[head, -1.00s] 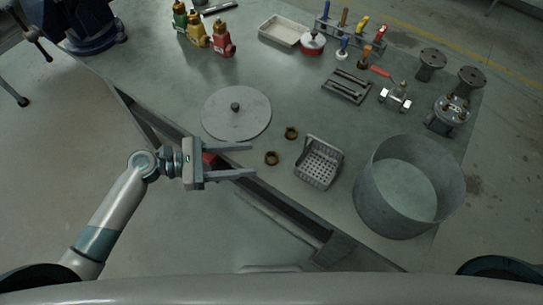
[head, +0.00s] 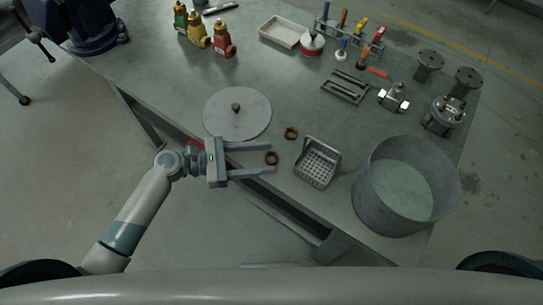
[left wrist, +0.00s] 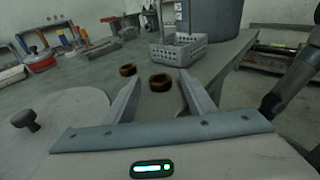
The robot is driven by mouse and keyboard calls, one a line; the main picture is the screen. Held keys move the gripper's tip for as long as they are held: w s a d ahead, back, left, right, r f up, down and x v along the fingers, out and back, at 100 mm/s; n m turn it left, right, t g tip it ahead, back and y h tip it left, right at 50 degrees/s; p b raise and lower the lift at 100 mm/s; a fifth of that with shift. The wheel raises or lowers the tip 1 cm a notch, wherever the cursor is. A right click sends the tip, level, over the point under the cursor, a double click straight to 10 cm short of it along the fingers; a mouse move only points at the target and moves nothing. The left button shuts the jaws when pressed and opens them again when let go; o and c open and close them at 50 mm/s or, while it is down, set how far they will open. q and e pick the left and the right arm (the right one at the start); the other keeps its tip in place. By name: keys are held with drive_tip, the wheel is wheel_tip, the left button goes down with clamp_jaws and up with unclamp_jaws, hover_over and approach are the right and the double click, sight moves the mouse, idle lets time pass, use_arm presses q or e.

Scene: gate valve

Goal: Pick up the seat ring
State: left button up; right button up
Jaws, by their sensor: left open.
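Two small brass-brown rings lie flat on the workbench; I cannot tell which one is meant. The nearer ring (head: 272,158) is also in the left wrist view (left wrist: 160,83). The farther ring (head: 291,133) shows there to the upper left (left wrist: 128,70). My left gripper (head: 273,157) is open and empty, coming from the left. In the head view its fingertips lie either side of the nearer ring. In the left wrist view that ring shows between the fingers (left wrist: 160,78), near their tips; contact cannot be told. My right gripper is not in view.
The workbench (head: 300,85) has its front edge under my left arm. A grey round lid (head: 245,118) with a knob lies behind the gripper. A perforated metal basket (head: 317,163) and a large round tub (head: 408,188) stand to the right. Bottles, trays and valve parts are farther back.

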use_arm(q)
drive_tip(key=shift+c, duration=0.4)
drive_tip(key=c, duration=1.1)
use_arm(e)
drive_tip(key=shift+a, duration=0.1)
